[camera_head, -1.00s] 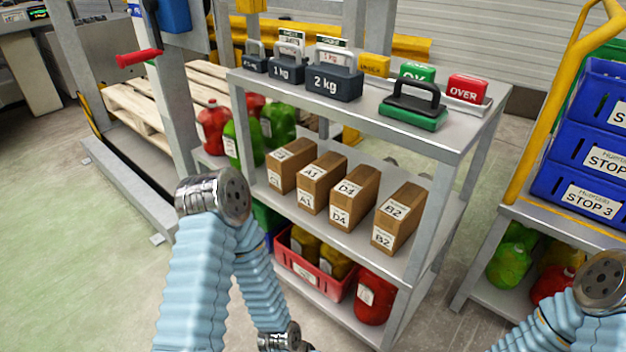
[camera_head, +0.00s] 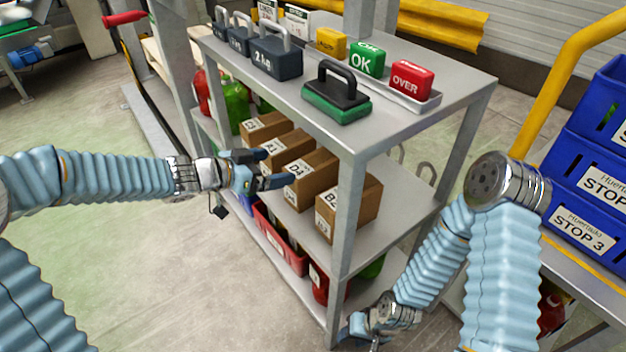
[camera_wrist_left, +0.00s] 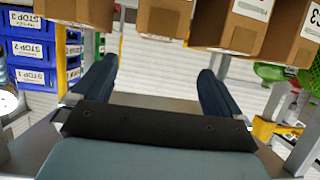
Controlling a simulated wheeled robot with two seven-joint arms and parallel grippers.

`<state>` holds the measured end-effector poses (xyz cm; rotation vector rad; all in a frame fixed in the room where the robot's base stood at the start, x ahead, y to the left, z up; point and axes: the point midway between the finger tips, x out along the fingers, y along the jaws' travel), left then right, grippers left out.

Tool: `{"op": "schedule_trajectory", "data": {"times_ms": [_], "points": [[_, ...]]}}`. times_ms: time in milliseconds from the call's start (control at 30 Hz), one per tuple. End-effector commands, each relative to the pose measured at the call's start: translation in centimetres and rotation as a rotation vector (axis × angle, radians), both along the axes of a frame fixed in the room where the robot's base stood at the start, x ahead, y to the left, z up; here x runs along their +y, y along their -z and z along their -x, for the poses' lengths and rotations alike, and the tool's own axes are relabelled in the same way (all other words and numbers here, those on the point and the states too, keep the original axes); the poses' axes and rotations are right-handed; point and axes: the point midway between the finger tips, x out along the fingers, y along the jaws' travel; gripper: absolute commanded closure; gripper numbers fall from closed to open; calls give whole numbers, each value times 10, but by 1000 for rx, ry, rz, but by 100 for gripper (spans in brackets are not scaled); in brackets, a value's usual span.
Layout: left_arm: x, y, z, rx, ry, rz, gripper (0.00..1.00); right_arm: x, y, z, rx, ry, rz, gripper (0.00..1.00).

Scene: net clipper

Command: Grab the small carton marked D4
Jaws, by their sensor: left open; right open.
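The small brown carton marked D4 (camera_head: 318,178) stands on the middle shelf of the grey rack, between the A1 carton (camera_head: 284,150) and the B2 carton (camera_head: 357,202). My left gripper (camera_head: 275,168) is open and empty at the front of the row, its fingers pointing toward the cartons near D4's label end. In the left wrist view the fingers (camera_wrist_left: 156,78) are spread, and a carton that appears to be D4 (camera_wrist_left: 163,18) is cut by the top edge, above the gap. My right gripper (camera_head: 362,326) hangs low before the rack, open, its tips hard to see.
The C1 carton (camera_head: 262,127) is at the row's left end. A rack post (camera_head: 345,215) stands beside B2. The top shelf (camera_head: 400,125) holds weights and signs above the cartons. Blue bins (camera_head: 590,185) stand at the right.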

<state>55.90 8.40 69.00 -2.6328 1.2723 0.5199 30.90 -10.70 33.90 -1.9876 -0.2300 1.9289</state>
Motion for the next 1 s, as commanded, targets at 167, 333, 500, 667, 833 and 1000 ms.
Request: {"op": "schedule_trajectory", "data": {"times_ms": [167, 333, 500, 667, 833, 1000], "points": [[-28, 19, -21, 2, 3, 3, 0, -1, 15, 0, 0, 2, 2, 57], [-41, 24, -31, 1, 1, 1, 0, -1, 19, 0, 0, 4, 2, 57], [-57, 35, -41, 3, 3, 3, 0, -1, 30, 0, -1, 5, 3, 57], [-75, 43, -55, 3, 1, 2, 0, -4, 37, -1, -3, 10, 7, 57], [-81, 44, -60, 1, -1, 1, 0, -5, 38, -2, -4, 12, 10, 57], [-81, 43, -60, 2, -1, 0, 3, -5, 37, -2, -4, 12, 9, 57]]}}
